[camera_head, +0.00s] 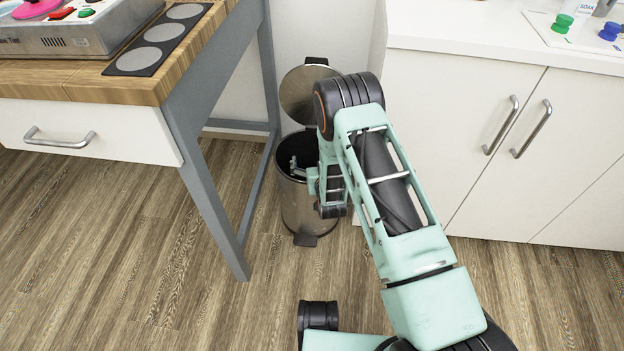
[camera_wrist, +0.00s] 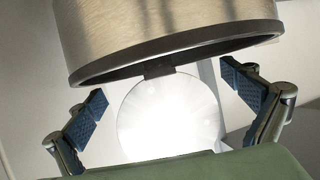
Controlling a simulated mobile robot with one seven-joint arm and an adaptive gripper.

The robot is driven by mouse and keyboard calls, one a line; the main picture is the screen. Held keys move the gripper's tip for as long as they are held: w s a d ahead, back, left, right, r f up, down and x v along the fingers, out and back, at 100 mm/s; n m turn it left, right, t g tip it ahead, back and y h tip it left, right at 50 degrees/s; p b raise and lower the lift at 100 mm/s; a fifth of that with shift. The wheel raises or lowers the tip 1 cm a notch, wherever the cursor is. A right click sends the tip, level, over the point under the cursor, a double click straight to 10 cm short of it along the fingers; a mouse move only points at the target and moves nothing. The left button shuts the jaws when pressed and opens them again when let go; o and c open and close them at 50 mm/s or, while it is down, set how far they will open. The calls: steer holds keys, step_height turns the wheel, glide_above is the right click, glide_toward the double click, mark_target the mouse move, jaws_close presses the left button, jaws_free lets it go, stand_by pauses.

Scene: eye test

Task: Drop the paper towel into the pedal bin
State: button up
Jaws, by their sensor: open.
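The pedal bin (camera_head: 294,207) is a steel cylinder on the floor between the table and the cabinet. Its round lid (camera_head: 297,96) stands raised at the back, and the dark mouth faces up. My gripper (camera_head: 295,166) is at the bin's mouth, partly hidden by my wrist. In the wrist view my gripper (camera_wrist: 166,90) has its fingers spread wide, with nothing held between them. The bin's steel wall and dark rim (camera_wrist: 170,55) fill the top of that view, and a bright disc, which looks like the lid (camera_wrist: 170,117), shows between the fingers. I see no paper towel in either view.
A wooden table (camera_head: 95,83) with grey legs and a white drawer stands close left of the bin. A white cabinet (camera_head: 480,150) with bar handles stands to the right. The wooden floor (camera_head: 130,250) in front is clear.

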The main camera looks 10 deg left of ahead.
steer(key=v, duration=1.1)
steer(key=shift+s, duration=0.35)
steer(key=shift+r, duration=0.1)
